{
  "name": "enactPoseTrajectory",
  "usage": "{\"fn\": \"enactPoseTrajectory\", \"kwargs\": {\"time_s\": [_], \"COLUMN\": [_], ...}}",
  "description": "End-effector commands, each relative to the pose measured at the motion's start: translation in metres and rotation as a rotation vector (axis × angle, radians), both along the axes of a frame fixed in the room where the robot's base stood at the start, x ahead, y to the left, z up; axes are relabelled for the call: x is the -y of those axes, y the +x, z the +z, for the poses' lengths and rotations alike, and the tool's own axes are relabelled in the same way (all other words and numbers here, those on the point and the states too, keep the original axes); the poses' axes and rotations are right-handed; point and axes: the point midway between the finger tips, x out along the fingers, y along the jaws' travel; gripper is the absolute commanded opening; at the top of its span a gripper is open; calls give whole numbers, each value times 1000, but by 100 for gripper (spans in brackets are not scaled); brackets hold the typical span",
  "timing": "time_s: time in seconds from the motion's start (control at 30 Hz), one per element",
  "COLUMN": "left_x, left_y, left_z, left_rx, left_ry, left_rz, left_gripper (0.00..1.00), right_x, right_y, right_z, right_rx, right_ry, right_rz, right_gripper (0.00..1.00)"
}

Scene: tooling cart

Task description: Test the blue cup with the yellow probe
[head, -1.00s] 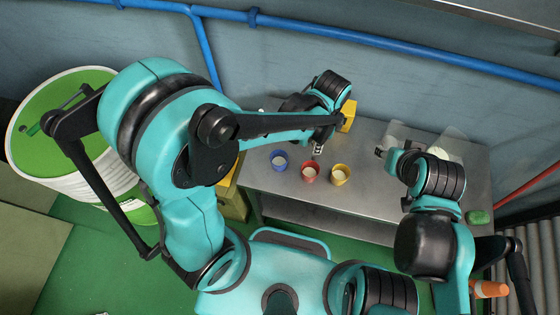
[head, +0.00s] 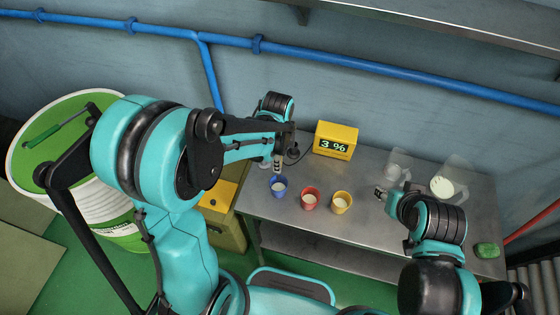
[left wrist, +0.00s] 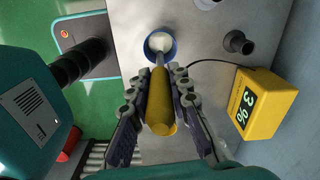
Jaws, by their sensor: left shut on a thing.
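The blue cup (head: 279,191) stands on the metal cart at the left of a row of cups, with pale content inside. My left gripper (head: 277,165) is right above it. In the left wrist view my left gripper (left wrist: 160,95) is shut on the yellow probe (left wrist: 160,105). The probe's thin grey tip points at the blue cup (left wrist: 151,52) and overlaps its opening; I cannot tell how deep it is. A yellow meter (head: 335,141) behind the cups reads 3 %. My right gripper (head: 380,193) is over the cart's right side; its finger opening is unclear.
A red cup (head: 309,202) and a yellow cup (head: 341,203) stand close to the right of the blue cup. A black holder (left wrist: 238,42) and a cable lie beside the meter.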

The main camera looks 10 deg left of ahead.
Motion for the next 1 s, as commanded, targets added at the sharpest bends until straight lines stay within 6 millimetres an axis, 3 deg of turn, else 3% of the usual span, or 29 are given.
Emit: {"fn": "enactPoseTrajectory", "kwargs": {"time_s": [0.7,1.0], "left_x": [0,0], "left_y": [0,0], "left_z": [-80,-92], "left_rx": [0,0], "left_ry": [0,0], "left_rz": [0,0], "left_gripper": [0,0], "right_x": [0,0], "right_y": [0,0], "right_z": [-69,-80], "right_rx": [0,0], "right_ry": [0,0], "right_rz": [0,0], "right_gripper": [40,40]}}
